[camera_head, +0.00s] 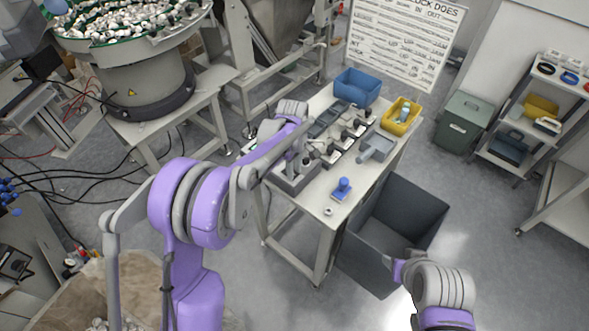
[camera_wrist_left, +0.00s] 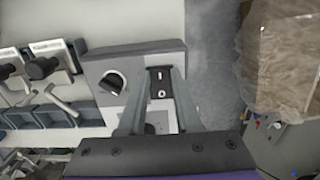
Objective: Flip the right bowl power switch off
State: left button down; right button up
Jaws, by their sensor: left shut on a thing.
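A control box (camera_wrist_left: 88,70) with a grey casing and pale top panel fills the middle of the left wrist view. It carries a round black knob (camera_wrist_left: 112,82) and a black power switch (camera_wrist_left: 159,88) with light marks. My left gripper (camera_wrist_left: 160,76) has one finger on each side of the switch and is shut on it. In the head view my left gripper (camera_head: 301,161) is over the control box (camera_head: 289,182) at the table's near left end, and the switch is hidden there.
The table (camera_head: 308,200) also holds a blue bin (camera_head: 357,84), a yellow bin (camera_head: 401,116), a blue stamp-like item (camera_head: 343,188) and several fixtures. A grey open crate (camera_head: 362,262) stands on the floor beside it. A bowl feeder (camera_head: 135,75) stands at the upper left.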

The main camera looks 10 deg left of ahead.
pick_arm(q)
jog(key=shift+w+a+f+g+h+b, duration=0.15)
jog(key=shift+a+g+h+b, duration=0.2)
jog(key=shift+h, duration=0.35)
jog(key=shift+r+g+h, duration=0.2)
jog(key=shift+g+h, duration=0.05)
jog(key=shift+h, duration=0.15)
pick_arm(e)
jog(key=shift+s+f, duration=0.25)
jog(key=shift+f, duration=0.2)
jog(key=shift+s+f, duration=0.2)
jog(key=shift+f, duration=0.25)
pick_arm(q)
jog(key=c, duration=0.6)
grip_release()
jog(key=shift+r, duration=0.15)
jog(key=v, duration=1)
jog(key=shift+r, duration=0.3)
pick_arm(e)
jog(key=shift+w+r, duration=0.1)
jog(key=shift+r, duration=0.15)
